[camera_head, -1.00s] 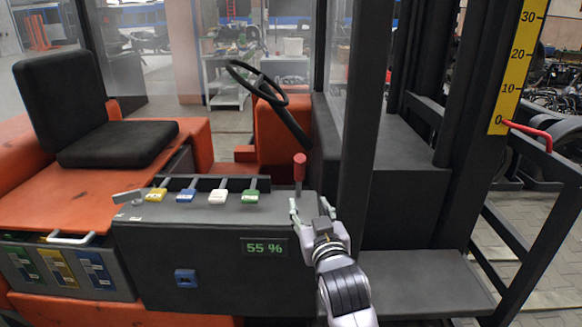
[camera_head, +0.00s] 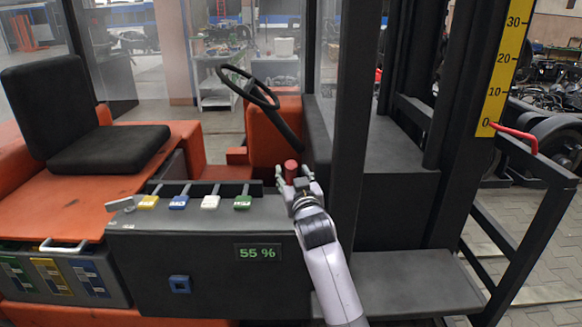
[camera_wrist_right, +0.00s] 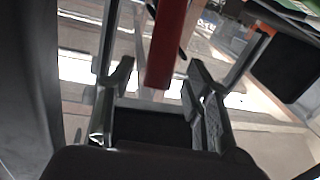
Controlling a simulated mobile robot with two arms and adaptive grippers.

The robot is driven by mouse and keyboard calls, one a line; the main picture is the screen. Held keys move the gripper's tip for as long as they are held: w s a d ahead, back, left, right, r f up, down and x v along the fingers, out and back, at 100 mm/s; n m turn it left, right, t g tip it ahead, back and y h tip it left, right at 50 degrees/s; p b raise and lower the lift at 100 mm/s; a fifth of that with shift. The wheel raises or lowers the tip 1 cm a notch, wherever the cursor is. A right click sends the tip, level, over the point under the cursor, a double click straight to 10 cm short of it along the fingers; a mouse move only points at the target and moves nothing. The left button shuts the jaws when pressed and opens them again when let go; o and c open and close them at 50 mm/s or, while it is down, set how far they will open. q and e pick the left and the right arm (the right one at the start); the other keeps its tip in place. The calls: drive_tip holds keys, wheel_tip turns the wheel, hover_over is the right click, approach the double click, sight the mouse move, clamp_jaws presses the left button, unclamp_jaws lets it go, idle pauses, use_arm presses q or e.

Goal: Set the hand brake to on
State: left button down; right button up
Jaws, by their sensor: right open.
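The hand brake is the red lever (camera_head: 291,167) at the right end of the dark console; its top stands upright and its lower part is hidden behind my gripper. My right gripper (camera_head: 293,176) is open, with its fingers on either side of the lever in the head view. In the right wrist view the red lever (camera_wrist_right: 168,45) shows between the two open fingers (camera_wrist_right: 160,76), apart from both, nearer the upper edge. My left gripper is not in view.
Yellow, blue, white and green levers (camera_head: 210,202) stand on the console (camera_head: 150,250) left of the brake. The steering wheel (camera_head: 247,87) is behind it. A dark upright post (camera_head: 347,130) stands close on the right. A display (camera_head: 257,252) reads 55 %.

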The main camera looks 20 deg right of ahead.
sight(292, 173)
drive_tip(key=shift+w+d, duration=0.15)
drive_tip(key=shift+w, duration=1.45)
clamp_jaws()
